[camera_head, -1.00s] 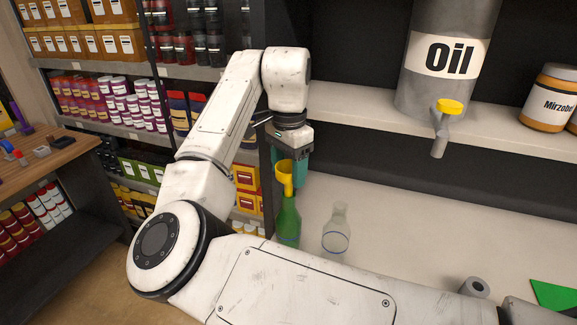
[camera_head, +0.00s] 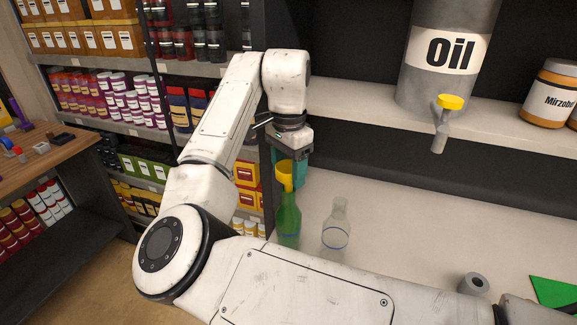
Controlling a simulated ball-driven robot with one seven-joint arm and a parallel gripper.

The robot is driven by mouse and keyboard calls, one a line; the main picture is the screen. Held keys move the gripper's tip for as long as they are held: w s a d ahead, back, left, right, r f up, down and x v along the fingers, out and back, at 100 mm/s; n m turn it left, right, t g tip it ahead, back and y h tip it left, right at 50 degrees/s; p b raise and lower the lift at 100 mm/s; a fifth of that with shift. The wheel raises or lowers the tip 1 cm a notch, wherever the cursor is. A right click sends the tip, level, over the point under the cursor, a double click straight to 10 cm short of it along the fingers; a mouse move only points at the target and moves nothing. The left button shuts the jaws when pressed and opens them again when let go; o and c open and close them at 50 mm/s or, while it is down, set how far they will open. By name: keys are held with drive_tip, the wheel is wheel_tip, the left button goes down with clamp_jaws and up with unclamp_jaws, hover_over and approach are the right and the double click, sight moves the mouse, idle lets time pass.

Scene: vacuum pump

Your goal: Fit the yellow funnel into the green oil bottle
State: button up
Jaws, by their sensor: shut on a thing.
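The yellow funnel (camera_head: 285,172) is held in my gripper (camera_head: 292,168), whose teal fingers are shut on it. The green oil bottle (camera_head: 288,221) stands upright on the pale counter directly below the funnel. The funnel's lower end meets the bottle's neck in this view. I cannot tell whether the stem is inside the neck or just in front of or above it. My fingers partly show behind and to the right of the funnel.
A clear glass bottle (camera_head: 337,225) stands just right of the green bottle. A grey roll (camera_head: 474,284) and a green sheet (camera_head: 556,292) lie further right on the counter. A large oil drum (camera_head: 445,60) with a yellow-topped tap stands on the shelf above.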

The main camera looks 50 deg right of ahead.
drive_tip(key=shift+f+b, duration=0.35)
drive_tip(key=shift+f, duration=0.75)
idle(0.8)
drive_tip(key=o, duration=1.1)
drive_tip(key=shift+o, duration=0.2)
wheel_tip(320, 180, up, 11)
drive_tip(key=shift+f+b, duration=0.1)
drive_tip(key=shift+b, duration=0.5)
